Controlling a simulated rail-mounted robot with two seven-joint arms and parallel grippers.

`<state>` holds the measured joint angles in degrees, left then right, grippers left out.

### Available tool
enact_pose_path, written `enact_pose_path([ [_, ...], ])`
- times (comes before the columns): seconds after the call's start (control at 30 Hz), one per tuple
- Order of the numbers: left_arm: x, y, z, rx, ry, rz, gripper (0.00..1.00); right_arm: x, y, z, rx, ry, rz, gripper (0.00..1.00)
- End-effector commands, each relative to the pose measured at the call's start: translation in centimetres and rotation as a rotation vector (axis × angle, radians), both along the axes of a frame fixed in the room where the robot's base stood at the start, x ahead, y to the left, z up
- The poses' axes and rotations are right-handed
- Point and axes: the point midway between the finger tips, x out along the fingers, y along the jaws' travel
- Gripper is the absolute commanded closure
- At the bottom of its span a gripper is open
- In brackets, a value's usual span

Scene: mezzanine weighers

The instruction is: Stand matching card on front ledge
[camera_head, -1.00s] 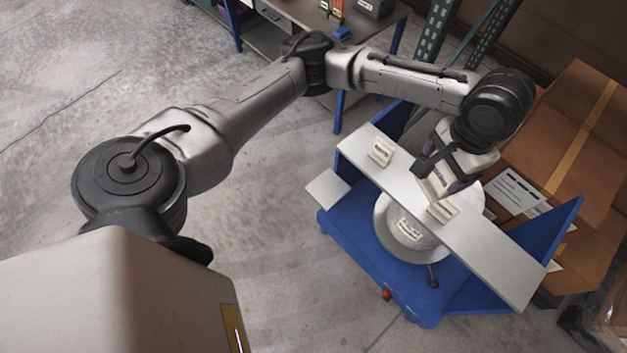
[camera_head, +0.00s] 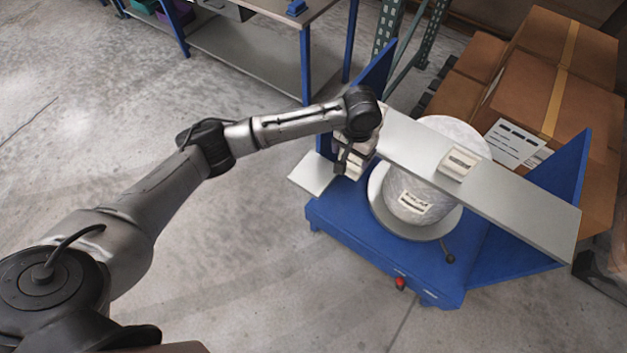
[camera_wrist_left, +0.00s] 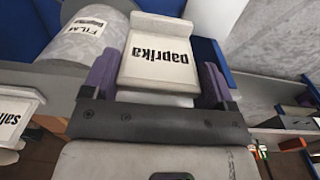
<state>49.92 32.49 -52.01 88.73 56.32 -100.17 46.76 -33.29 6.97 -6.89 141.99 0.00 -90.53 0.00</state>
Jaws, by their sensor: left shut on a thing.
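My left gripper (camera_head: 345,167) is at the left end of the grey shelf board, near the small light ledge (camera_head: 311,174) at the stand's front. In the left wrist view it (camera_wrist_left: 155,85) is shut on a cream card (camera_wrist_left: 160,55) printed "paprika", upside down in the picture. Whether this card touches the ledge cannot be told. A white wrapped roll (camera_head: 415,190) on the round plate bears a label that seems to read "FILM" and "paprika" in the left wrist view (camera_wrist_left: 80,45). Another card (camera_head: 458,163) stands on the shelf. A "salt" card (camera_wrist_left: 15,118) shows in the left wrist view. My right gripper is out of view.
The grey shelf board (camera_head: 515,196) spans the blue stand (camera_head: 345,215) above the roll. Brown cartons (camera_head: 560,95) stand close behind on the right. A workbench (camera_head: 255,52) is at the back. The floor in front and left is clear.

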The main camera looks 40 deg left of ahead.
Motion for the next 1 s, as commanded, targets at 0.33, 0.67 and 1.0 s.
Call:
enact_pose_path([
  [0.33,-0.2,3.2,-5.2,0.013,0.007,0.009,0.44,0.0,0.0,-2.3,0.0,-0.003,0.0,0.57],
  [0.67,-0.8,9.6,-9.0,0.012,0.006,0.008,0.44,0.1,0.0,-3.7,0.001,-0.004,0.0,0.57],
  [1.0,-1.1,12.0,-10.3,0.01,0.006,0.005,0.44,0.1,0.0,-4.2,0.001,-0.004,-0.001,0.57],
])
